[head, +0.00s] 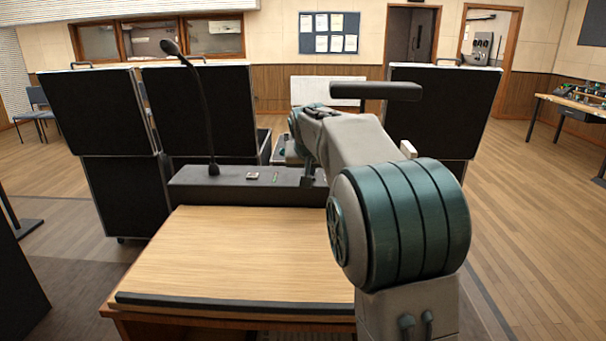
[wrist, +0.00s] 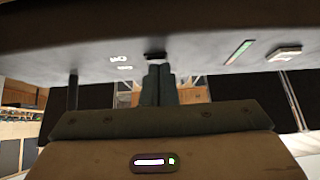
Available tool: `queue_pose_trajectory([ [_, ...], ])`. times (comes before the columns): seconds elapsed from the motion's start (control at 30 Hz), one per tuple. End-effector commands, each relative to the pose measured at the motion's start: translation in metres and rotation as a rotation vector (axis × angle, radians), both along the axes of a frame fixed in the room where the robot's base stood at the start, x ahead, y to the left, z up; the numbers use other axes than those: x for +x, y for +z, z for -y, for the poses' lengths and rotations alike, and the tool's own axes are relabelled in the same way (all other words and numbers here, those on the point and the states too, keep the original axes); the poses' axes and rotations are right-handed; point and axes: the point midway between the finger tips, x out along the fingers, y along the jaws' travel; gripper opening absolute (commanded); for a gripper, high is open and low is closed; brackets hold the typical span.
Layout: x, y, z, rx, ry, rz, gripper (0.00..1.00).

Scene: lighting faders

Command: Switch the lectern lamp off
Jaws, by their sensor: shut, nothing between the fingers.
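The lectern (head: 220,255) has a sloped wooden top with a dark panel (head: 230,190) along its far edge. A dark horizontal bar (head: 375,91), which looks like the lamp head, stands above it behind my arm. I cannot tell if it is lit. In the wrist view, the panel face (wrist: 200,55) carries a small black switch (wrist: 155,55) beside white markings (wrist: 120,60). My gripper (wrist: 159,67) is shut and empty, its fingertips at or just short of this switch. I cannot tell if they touch. In the head view my arm mostly hides this spot.
A gooseneck microphone (head: 200,100) rises from the panel. A square button (head: 252,176) and a green strip (head: 275,178) sit on the panel, left of my gripper. Black cases (head: 205,110) stand behind the lectern. Open wooden floor (head: 530,190) lies to the right.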

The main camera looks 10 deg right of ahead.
Motion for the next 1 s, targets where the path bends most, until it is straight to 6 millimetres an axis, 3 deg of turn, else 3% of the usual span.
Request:
queue_pose_trajectory([
  [1.0,-0.005,0.024,0.000,0.001,-0.002,0.000,0.00],
])
